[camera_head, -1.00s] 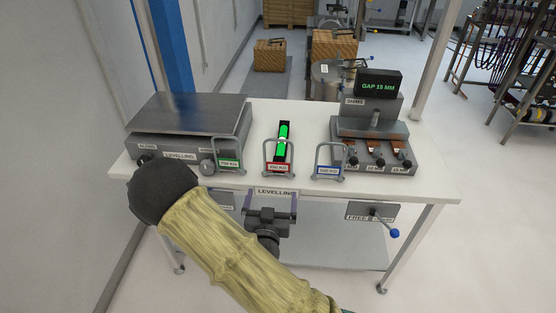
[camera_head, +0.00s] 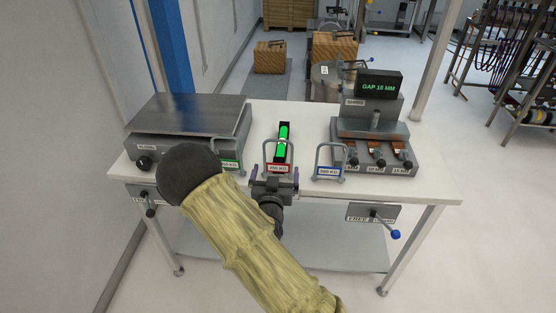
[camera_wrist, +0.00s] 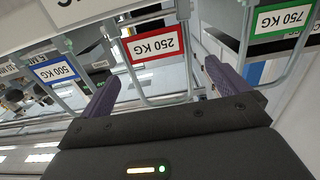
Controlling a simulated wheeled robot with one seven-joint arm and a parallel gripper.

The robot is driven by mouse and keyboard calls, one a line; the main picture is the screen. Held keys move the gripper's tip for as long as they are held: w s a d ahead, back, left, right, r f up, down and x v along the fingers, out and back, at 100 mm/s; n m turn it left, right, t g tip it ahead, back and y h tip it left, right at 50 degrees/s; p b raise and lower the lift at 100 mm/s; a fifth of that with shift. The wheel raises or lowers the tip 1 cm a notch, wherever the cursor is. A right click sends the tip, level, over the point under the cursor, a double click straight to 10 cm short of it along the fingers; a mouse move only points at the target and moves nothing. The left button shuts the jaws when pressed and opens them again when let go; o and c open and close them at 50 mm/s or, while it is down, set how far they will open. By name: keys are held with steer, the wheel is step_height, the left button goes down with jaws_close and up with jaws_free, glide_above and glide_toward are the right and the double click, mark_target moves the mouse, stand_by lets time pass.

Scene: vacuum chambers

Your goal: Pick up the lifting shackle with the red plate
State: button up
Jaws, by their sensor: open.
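The lifting shackle with the red plate (camera_head: 277,169), marked 250 KG in the wrist view (camera_wrist: 156,44), stands upright at the table's front edge, between two similar shackles. My gripper (camera_head: 274,183) is open and empty, just in front of the red-plate shackle in the head view. In the wrist view my gripper's purple fingers (camera_wrist: 158,86) lie to either side of the red plate, with the shackle's bar between them. I cannot tell whether they touch it. My arm partly hides the left part of the table.
The blue-plate shackle (camera_head: 328,171) stands to the right and the green-plate shackle (camera_head: 230,164) to the left, partly hidden by my arm. Behind are a green-lit level (camera_head: 283,141), a levelling plate (camera_head: 188,114) and a shim unit with a gap display (camera_head: 378,84).

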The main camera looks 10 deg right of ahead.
mark_target(279, 162)
steer(key=shift+x, duration=0.9)
steer(key=shift+w, duration=0.1)
steer(key=p+x, duration=0.1)
steer(key=x, duration=0.4)
steer(key=shift+d, duration=0.15)
steer(key=c, duration=1.1)
steer(key=shift+r, duration=0.15)
step_height(279, 162, up, 10)
steer(key=shift+f, duration=0.1)
